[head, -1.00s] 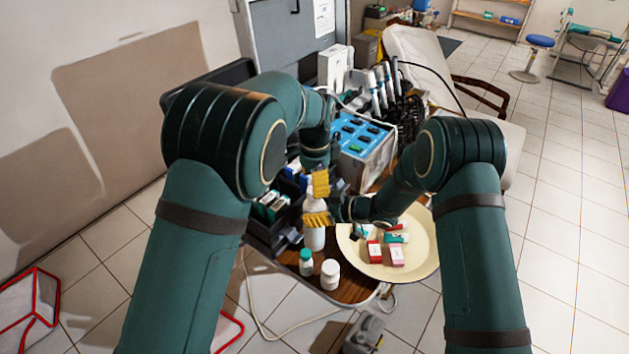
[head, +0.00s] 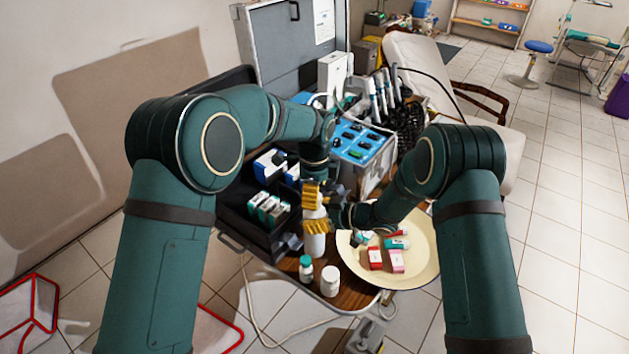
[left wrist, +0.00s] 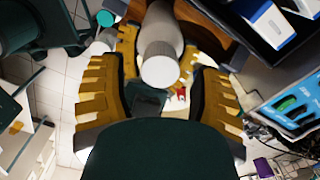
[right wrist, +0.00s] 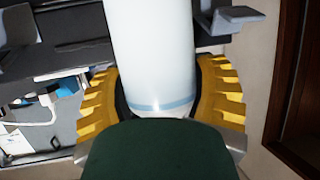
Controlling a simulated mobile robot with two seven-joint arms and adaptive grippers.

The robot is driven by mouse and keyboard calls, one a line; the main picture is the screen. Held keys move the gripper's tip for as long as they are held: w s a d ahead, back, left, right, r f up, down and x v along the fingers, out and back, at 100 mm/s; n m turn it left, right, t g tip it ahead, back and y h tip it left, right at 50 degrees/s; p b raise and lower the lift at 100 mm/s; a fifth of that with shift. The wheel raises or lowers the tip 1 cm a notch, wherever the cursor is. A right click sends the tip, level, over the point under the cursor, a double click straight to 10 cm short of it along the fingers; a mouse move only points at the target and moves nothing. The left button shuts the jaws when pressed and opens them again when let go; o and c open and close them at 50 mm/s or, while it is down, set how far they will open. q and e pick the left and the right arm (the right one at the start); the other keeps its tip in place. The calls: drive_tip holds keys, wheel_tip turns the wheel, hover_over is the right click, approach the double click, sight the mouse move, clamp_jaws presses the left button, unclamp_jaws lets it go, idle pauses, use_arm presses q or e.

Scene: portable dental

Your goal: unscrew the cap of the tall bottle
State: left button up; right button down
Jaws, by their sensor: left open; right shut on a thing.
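The tall white bottle (head: 315,244) stands upright at the front of the wooden table. My right gripper (head: 318,226) is shut around its body, with one yellow finger on each side in the right wrist view (right wrist: 158,105); the bottle (right wrist: 150,50) fills the gap there. My left gripper (head: 312,193) is above it, pointing down. In the left wrist view, the round whitish cap (left wrist: 160,66) sits on the bottle, between the spread yellow fingers of my left gripper (left wrist: 158,95), with gaps on both sides. The right gripper's fingers show below the cap.
A small teal-capped bottle (head: 306,268) and a white jar (head: 330,281) stand in front. A cream round tray (head: 418,272) with several small boxes is to the right. A black case (head: 232,212) is to the left, a blue-topped unit (head: 362,140) behind.

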use_arm(q)
drive_tip(key=shift+f, duration=1.35)
drive_tip(key=shift+c, duration=0.2)
clamp_jaws()
drive_tip(key=n, duration=0.7)
